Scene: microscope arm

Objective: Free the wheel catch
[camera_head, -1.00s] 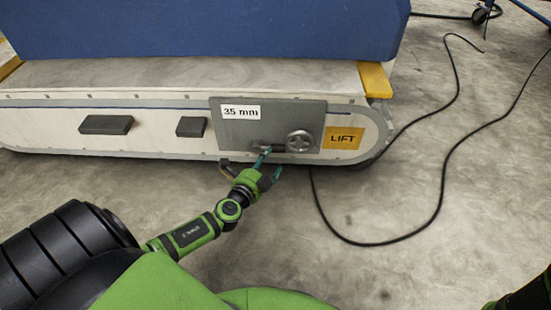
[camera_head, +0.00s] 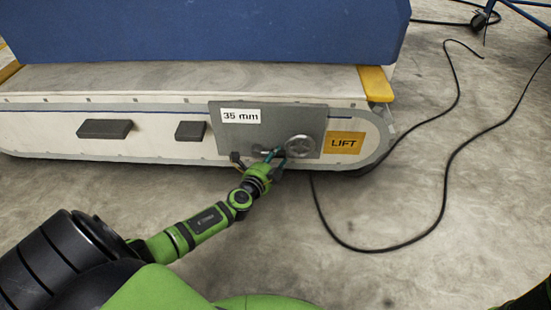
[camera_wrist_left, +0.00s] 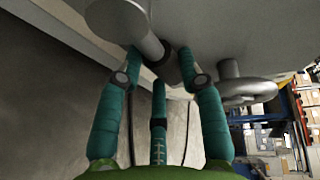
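The round grey handwheel (camera_head: 299,146) is on a grey panel (camera_head: 235,140) on the side of the white base. It also shows in the left wrist view (camera_wrist_left: 246,88), right of my fingers. A grey bar with a thick round end (camera_wrist_left: 118,22), seemingly the catch, lies between the teal fingertips of my left gripper (camera_wrist_left: 160,66). In the head view this gripper (camera_head: 274,155) is at the panel's lower edge, just left of the wheel, and hides most of the catch. I cannot tell whether the fingers press on the bar.
A label reading 35 mm (camera_head: 241,116) and a yellow LIFT sign (camera_head: 344,143) flank the wheel. Two dark blocks, one of them the wider block (camera_head: 105,129), project from the base farther left. A black cable (camera_head: 440,200) lies on the floor at right.

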